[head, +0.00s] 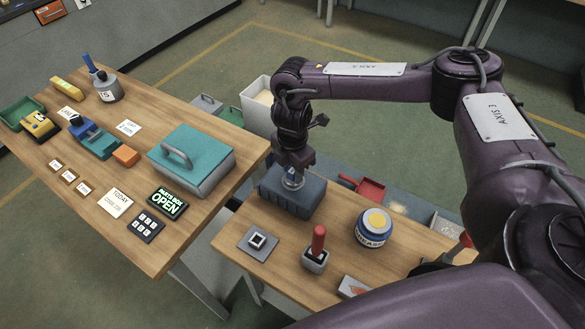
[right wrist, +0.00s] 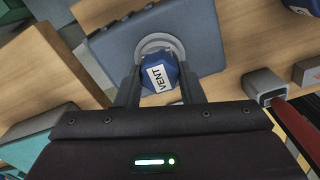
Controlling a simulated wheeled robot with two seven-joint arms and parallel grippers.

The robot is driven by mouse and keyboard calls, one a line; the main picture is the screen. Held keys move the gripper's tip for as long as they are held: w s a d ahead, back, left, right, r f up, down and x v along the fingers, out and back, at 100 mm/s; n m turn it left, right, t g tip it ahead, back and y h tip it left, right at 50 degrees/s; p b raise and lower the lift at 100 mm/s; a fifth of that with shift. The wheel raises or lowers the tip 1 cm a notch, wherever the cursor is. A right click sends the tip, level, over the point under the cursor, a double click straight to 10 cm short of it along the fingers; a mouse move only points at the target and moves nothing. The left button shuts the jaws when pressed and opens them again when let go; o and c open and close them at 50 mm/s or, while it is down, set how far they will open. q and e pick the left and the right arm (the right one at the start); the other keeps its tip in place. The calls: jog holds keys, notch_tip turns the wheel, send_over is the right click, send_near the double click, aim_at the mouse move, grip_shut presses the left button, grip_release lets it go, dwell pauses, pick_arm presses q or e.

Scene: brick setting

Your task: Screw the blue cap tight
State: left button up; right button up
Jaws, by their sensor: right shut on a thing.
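The blue cap (right wrist: 158,73), marked "VENT", sits in a pale ring on top of a blue-grey ribbed block (right wrist: 204,30). In the head view the cap (head: 292,181) is mostly hidden under my right gripper (head: 293,174), which comes down on it from above. The block (head: 305,197) rests on the near wooden bench. In the right wrist view the two fingers of my right gripper (right wrist: 160,88) stand on either side of the cap, shut on it. How tightly the cap is seated cannot be seen. My left gripper is not in view.
On the same bench stand a red-handled tool in a holder (head: 316,255), a blue-and-white jar (head: 374,227) and a grey plate with a square piece (head: 258,241). A teal-lidded box (head: 191,158) stands on the left table.

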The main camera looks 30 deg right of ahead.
jog(key=shift+r+m+p, duration=0.15)
jog(key=shift+m+p, duration=1.95)
jog(key=shift+m, duration=0.5)
jog(key=shift+m+p, duration=0.65)
jog(key=shift+m, duration=0.15)
